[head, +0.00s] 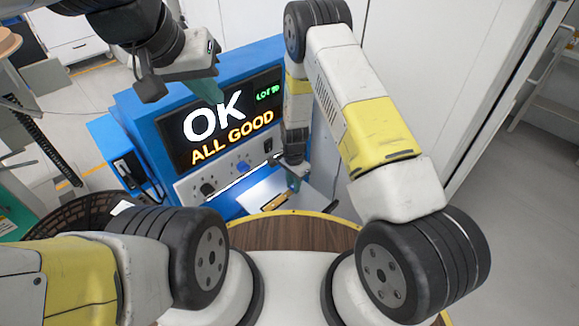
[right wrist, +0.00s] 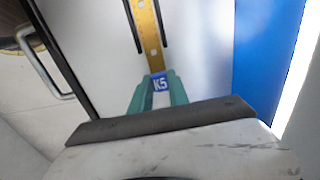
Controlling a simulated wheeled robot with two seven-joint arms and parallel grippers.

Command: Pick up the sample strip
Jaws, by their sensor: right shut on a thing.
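The sample strip is a yellow-gold bar with pale marks and a blue label reading K5. In the right wrist view the sample strip (right wrist: 149,38) runs up the picture over a pale surface between two dark rails. My right gripper (right wrist: 158,86) is shut on its K5 end with teal fingers. In the head view the strip (head: 275,202) lies at the white tray in front of the blue machine, with my right gripper (head: 294,184) at its right end. My left gripper (head: 207,90) hangs in front of the screen's upper edge, away from the strip; its finger gap is unclear.
The blue machine (head: 140,135) has a screen (head: 225,118) reading OK, ALL GOOD, with a row of knobs below. A dark basket (head: 65,222) stands at left, partly behind my left arm. A white wall is close behind my right arm. Open floor shows at far right.

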